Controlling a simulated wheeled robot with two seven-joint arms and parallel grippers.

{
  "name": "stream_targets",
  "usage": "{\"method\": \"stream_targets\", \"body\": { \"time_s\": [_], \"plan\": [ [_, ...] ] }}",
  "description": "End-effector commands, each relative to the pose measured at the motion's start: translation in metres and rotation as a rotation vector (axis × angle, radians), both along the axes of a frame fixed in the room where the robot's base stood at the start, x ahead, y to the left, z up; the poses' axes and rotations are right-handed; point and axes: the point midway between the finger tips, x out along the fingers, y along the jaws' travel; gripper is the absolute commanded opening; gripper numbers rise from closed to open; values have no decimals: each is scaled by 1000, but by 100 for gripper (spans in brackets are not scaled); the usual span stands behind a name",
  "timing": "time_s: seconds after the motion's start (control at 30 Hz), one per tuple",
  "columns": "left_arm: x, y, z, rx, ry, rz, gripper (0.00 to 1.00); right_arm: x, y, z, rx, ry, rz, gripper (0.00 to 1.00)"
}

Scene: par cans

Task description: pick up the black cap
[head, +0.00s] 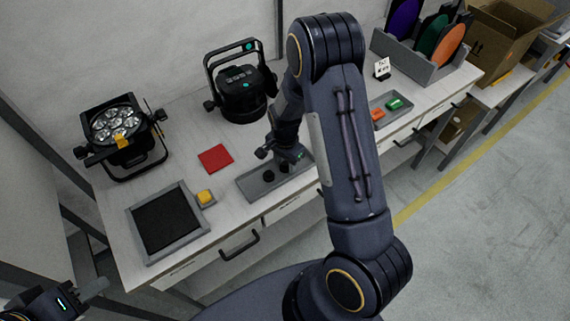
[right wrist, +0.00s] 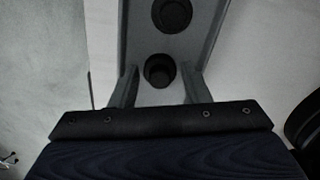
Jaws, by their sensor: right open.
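Black caps sit in a grey tray (head: 254,188) near the table's front edge. Two show in the head view: one black cap (head: 268,176) and another just right of it (head: 283,167). My right gripper (head: 296,157) is over the tray, its fingertips partly hidden by my arm. In the right wrist view the open right gripper (right wrist: 160,86) has a round black cap (right wrist: 160,71) between and just beyond its fingertips. A second cap (right wrist: 172,14) is further along the tray. My left gripper (head: 94,288) is at the lower left, away from the tray; its opening is unclear.
A red square (head: 215,158), a yellow button (head: 205,197) and a black pad in a grey frame (head: 165,222) are left of the tray. Two stage lights (head: 118,135) (head: 241,92) stand behind. A tray with orange and green pieces (head: 392,108) is right.

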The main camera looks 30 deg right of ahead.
Motion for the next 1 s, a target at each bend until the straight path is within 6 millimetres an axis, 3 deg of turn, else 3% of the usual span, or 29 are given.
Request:
{"method": "stream_targets", "body": {
  "time_s": [0.07, 0.33, 0.73, 0.9, 1.0],
  "plan": [
    [0, 0, 0, 0, 0, 0, 36, 0, 0, 0, 0, 0, 0, 43],
    [0, 0, 0, 0, 0, 0, 36, 0, 0, 0, 0, 0, 0, 8],
    [0, 0, -1, 0, 0, 0, 36, 1, -1, 9, -1, -3, 0, 8],
    [0, 0, -4, 0, 0, 0, 36, 1, 0, 34, 0, -7, 1, 8],
    [0, 0, -9, 0, 0, 0, 36, -18, -6, 54, 2, -7, -1, 8]
  ]
}}
